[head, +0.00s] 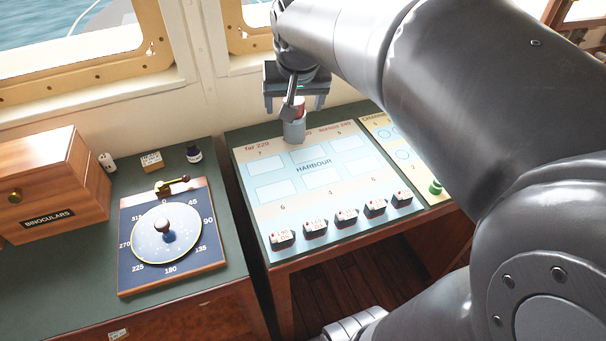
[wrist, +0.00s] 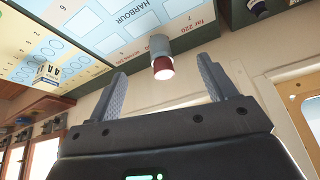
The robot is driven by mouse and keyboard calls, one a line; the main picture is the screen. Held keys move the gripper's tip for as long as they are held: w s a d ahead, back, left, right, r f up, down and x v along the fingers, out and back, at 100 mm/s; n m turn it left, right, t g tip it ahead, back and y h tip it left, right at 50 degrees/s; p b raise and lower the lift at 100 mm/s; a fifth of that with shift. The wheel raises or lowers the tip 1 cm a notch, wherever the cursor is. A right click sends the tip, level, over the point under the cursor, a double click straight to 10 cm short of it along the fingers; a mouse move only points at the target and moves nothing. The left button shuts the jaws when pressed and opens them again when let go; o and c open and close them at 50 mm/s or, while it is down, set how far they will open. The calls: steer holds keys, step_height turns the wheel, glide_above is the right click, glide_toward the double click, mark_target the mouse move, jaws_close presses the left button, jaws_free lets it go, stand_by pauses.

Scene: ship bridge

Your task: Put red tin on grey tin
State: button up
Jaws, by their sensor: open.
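The red tin (head: 300,105) stands on top of the grey tin (head: 294,131) at the back edge of the harbour board; my gripper partly hides it in the head view. In the wrist view the red tin (wrist: 163,69) sits against the end of the grey tin (wrist: 160,46), roughly in line with it. My gripper (head: 294,104) is open above the stack. In the wrist view its fingers (wrist: 162,70) are spread wide, with the red tin between and just beyond the tips, touching neither finger.
The harbour board (head: 315,180) has empty squares and a row of several small labelled blocks (head: 346,217) along its front. A window wall is close behind.

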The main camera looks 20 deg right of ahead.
steer(key=s+a+f+n, duration=0.1)
steer(key=s+a+f, duration=0.1)
steer(key=s, duration=0.6)
steer(key=s+a+f+n+y, duration=0.1)
steer(key=s+a+f, duration=0.1)
steer(key=s, duration=0.7)
steer(key=shift+s+f+n+t, duration=0.2)
steer(key=shift+f+n+t, duration=0.15)
steer(key=shift+f, duration=0.45)
